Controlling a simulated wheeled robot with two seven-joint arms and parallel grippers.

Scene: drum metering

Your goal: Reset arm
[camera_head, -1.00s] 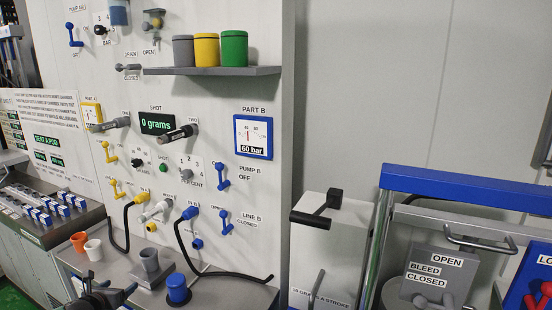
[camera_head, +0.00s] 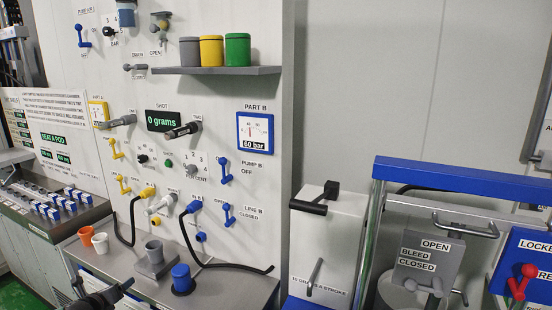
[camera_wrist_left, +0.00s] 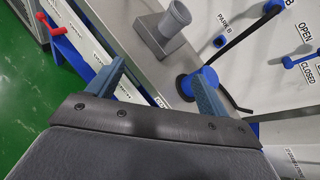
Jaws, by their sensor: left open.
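My left gripper (camera_head: 103,291) shows at the bottom left edge of the head view, in front of the bench. In the left wrist view its two blue-grey fingers (camera_wrist_left: 160,85) stand wide apart with nothing between them. The grey cup on its block (camera_head: 154,256) and the blue cup (camera_head: 181,280) stand on the bench beyond it. Both show in the left wrist view too, the grey cup (camera_wrist_left: 174,20) ahead of the fingers and the blue cup (camera_wrist_left: 197,82) behind the right finger. My right gripper is in neither view.
A panel of valves, knobs and gauges rises behind the bench (camera_head: 225,290). Orange (camera_head: 86,234) and white (camera_head: 100,243) cups stand at the bench's left. A shelf (camera_head: 217,71) holds three pots. A white box with a black handle (camera_head: 316,205) and a blue-topped frame (camera_head: 450,178) stand right.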

